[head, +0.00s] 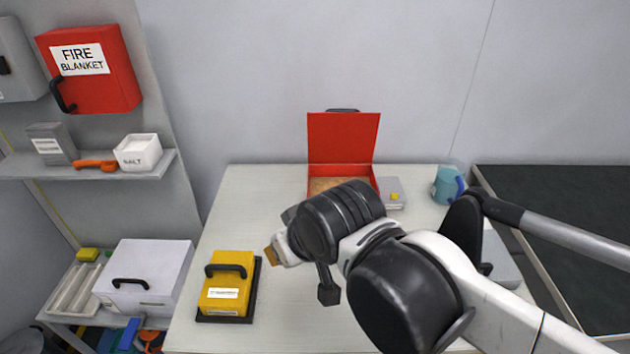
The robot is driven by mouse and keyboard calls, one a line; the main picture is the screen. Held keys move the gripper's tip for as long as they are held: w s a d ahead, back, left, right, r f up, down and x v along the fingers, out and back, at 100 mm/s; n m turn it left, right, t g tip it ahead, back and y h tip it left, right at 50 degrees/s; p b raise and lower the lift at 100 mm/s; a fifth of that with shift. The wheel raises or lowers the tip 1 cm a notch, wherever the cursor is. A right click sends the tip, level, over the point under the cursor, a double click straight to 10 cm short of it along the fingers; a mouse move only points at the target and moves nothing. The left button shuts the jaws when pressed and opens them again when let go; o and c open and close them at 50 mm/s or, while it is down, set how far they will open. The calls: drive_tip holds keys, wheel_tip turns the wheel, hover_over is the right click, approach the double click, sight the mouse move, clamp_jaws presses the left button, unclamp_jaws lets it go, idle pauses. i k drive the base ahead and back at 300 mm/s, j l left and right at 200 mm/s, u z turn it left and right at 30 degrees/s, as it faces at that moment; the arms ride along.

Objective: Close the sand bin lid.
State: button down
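The sand bin is a red box (342,171) at the back of the pale table, with a sand-coloured fill partly showing inside. Its red lid (343,137) stands open, upright at the back, with a dark handle at the top edge. My arm crosses the front of the bin and hides its lower front. The end of my arm, with my gripper (300,268), is in front of the bin and to its lower left, apart from the lid. The fingers are not clear enough to show whether they are open, and I see nothing held.
A yellow case (227,285) on a dark base stands at the table's left front. A small clear-lidded box (392,193) sits right of the bin, and a blue mug (446,186) farther right. A white box (143,278) and a wall shelf (90,170) are at left. The table's back left is clear.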

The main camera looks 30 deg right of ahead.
sight(336, 136)
drive_tip(key=z, duration=0.95)
